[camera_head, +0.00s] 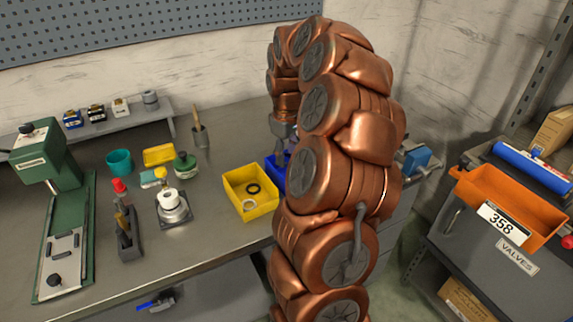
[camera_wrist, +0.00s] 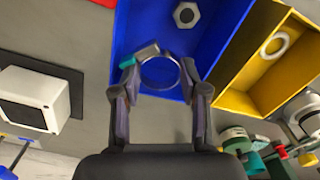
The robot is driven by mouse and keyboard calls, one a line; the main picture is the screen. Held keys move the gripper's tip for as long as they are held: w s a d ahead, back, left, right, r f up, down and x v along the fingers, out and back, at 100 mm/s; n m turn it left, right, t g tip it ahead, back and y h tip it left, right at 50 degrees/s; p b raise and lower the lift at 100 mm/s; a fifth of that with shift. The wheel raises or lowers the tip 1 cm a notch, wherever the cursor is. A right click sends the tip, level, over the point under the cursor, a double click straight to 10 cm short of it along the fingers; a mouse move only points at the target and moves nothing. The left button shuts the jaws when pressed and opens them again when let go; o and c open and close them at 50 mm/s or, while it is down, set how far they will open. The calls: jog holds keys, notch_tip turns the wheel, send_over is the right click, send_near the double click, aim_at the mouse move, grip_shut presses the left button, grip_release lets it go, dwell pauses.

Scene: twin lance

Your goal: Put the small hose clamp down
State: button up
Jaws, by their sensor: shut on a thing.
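The small hose clamp (camera_wrist: 161,72) is a thin metal ring with a screw housing that has a teal end. My gripper (camera_wrist: 160,84) is shut on it, with a finger on either side of the ring. In the wrist view, the clamp overlaps the near end of the blue bin (camera_wrist: 132,35); its height above the bin is unclear. A hex nut (camera_wrist: 187,14) lies inside that bin. In the head view, only a slice of the blue bin (camera_head: 272,173) shows beside my copper arm. The arm hides the clamp there.
Left on the bench are a green press (camera_head: 47,160), a teal cup (camera_head: 119,162) and small bottles. An orange bin (camera_head: 488,203) stands at right, off the bench.

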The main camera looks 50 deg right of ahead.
aim_at(287, 158)
jog(key=shift+f+p, duration=0.3)
jog(key=shift+f, duration=1.75)
jog(key=shift+f, duration=0.2)
jog(key=o, duration=0.7)
jog(key=shift+o, duration=0.2)
jog(key=shift+r, duration=0.15)
